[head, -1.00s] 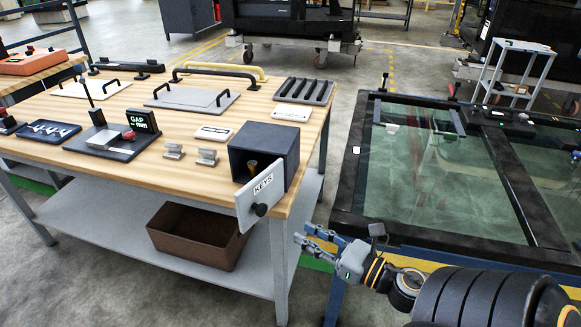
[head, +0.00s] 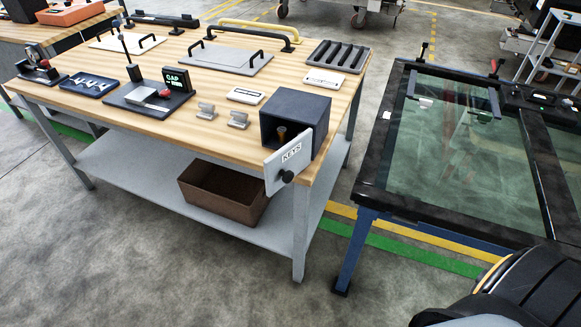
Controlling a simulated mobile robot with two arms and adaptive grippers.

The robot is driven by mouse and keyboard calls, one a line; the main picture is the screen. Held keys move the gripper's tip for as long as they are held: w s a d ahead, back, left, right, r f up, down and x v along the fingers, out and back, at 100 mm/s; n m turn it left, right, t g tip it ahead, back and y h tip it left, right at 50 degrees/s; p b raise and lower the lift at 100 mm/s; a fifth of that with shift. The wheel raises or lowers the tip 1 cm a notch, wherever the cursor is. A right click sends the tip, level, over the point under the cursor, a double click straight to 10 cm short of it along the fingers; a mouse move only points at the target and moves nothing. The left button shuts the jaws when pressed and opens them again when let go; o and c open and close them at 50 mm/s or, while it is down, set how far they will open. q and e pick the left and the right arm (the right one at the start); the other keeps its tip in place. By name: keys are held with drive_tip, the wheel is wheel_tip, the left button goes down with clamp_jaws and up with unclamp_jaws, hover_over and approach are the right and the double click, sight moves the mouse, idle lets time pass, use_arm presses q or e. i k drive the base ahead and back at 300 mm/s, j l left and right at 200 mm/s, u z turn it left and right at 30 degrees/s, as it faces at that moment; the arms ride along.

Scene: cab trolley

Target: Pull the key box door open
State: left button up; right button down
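The key box (head: 298,122) is a dark box on the front right corner of the wooden table. Its light grey door (head: 290,162), marked KEYS, stands open, swung out toward the table's front edge. A dark round knob (head: 287,176) sits low on the door's outer face. A brass-coloured item (head: 281,134) shows inside the box. Neither gripper is in view; only a dark part of my own arm shows at the bottom right.
The wooden table (head: 150,108) carries trays, handled plates and a GAP gauge stand (head: 178,80). A brown bin (head: 222,190) sits on its lower shelf. A glass-topped frame (head: 470,150) stands to the right, with floor between. Open floor lies in front.

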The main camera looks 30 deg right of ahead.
sight(281, 168)
drive_tip(key=i+j+z, duration=0.1)
drive_tip(key=j+z, duration=0.15)
drive_tip(key=z, duration=0.15)
drive_tip(key=i+j+z, duration=0.1)
drive_tip(key=j+z, duration=0.15)
drive_tip(key=z, duration=0.2)
drive_tip(key=j+z, duration=0.4)
drive_tip(key=i+l, duration=0.05)
drive_tip(key=l, duration=0.05)
